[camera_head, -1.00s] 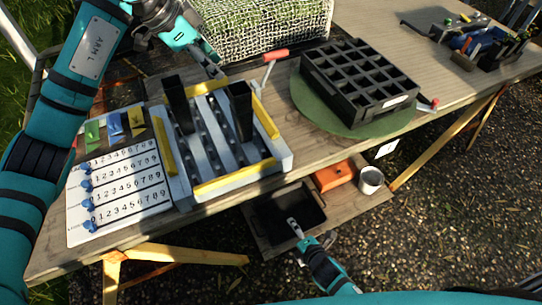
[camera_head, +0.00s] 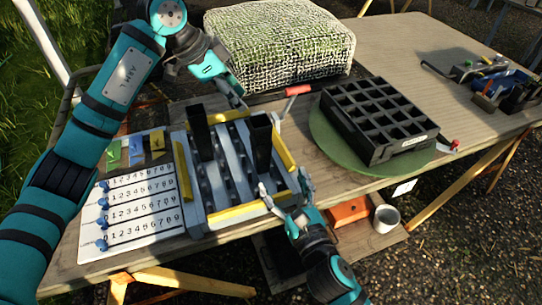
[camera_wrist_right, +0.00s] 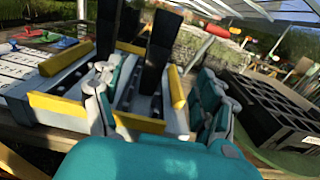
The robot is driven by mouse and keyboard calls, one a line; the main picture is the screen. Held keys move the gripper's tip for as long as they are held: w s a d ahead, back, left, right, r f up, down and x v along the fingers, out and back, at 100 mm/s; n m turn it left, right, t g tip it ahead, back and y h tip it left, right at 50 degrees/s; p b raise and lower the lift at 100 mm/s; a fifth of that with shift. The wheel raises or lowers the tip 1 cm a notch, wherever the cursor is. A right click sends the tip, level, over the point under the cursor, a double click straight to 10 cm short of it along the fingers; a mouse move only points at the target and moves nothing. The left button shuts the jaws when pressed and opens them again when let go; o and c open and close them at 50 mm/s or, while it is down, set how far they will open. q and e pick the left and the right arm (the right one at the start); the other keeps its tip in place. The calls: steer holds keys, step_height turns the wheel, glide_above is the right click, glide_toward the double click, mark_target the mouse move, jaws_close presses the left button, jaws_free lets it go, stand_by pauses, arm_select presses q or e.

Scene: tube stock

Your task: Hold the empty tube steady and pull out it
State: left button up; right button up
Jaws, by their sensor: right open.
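Two tall black square tubes stand upright in the grey rack (camera_head: 222,213) with yellow strips: a left tube (camera_head: 199,132) and a right tube (camera_head: 261,143). I cannot see into either well enough to tell which is empty. My right gripper (camera_head: 285,190) is open at the rack's front edge, in front of the right tube and apart from it. In the right wrist view the right tube (camera_wrist_right: 157,55) shows beyond and between the open fingers (camera_wrist_right: 160,105). My left gripper (camera_head: 238,100) hangs behind the rack, near the tubes' tops; its opening is unclear.
A black compartment crate (camera_head: 385,120) sits on a green round mat (camera_head: 328,140) to the right. A numbered board (camera_head: 135,215) with coloured tags lies left. A red-handled tool (camera_head: 297,90) stands behind the rack. A net-covered block (camera_head: 280,40) is at the back.

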mark_target(264, 146)
steer(key=x, duration=1.5)
steer(key=shift+w+a+f, duration=0.1)
steer(key=shift+w+a, duration=0.05)
steer(key=shift+w, duration=0.2)
steer(key=shift+c, duration=0.2)
steer(key=c, duration=1.2)
